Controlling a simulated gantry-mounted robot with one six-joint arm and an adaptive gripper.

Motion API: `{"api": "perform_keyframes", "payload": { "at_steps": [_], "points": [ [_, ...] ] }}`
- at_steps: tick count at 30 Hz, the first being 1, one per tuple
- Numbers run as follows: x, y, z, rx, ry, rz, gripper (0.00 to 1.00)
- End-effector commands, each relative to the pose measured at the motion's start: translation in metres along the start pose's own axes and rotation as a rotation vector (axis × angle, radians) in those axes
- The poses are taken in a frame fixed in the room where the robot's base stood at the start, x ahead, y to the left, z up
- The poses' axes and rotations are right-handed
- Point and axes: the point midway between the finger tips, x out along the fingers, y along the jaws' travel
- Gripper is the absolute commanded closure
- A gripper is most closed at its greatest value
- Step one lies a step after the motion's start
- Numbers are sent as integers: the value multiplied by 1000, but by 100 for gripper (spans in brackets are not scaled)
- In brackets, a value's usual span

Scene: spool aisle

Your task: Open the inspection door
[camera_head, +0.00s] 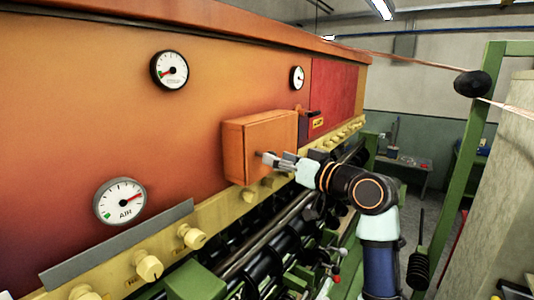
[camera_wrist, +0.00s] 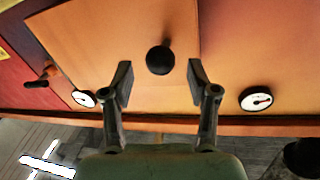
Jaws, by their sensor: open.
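The inspection door looks like the front of an orange box (camera_head: 250,145) that stands out from the machine's orange panel, and it appears closed. Its round black knob (camera_wrist: 160,60) shows in the wrist view, centred between my fingers and a little beyond the fingertips. The door face (camera_wrist: 120,35) lies behind the knob. My gripper (camera_wrist: 160,80) is open, with one finger on each side of the knob and a visible gap on both sides. In the head view my gripper (camera_head: 268,158) is at the front of the box, and the knob is mostly hidden there.
Gauges (camera_head: 169,70) sit on the panel. A dark lever (camera_head: 310,125) lies right of the box by a red section (camera_head: 335,85). A cream ledge with knobs (camera_head: 191,236) and dark rollers (camera_head: 270,235) run below. A green post (camera_head: 465,160) stands at right.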

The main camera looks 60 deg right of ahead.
Motion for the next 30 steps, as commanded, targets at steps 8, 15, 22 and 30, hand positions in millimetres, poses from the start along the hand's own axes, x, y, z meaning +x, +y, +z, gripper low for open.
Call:
{"api": "perform_keyframes", "payload": {
  "at_steps": [8,15,22,30],
  "points": [
    [32,-1,0,0,0,0,41],
    [33,0,1,0,0,0,43],
    [33,0,1,0,0,0,81],
    [33,0,1,0,0,0,100]
  ]
}}
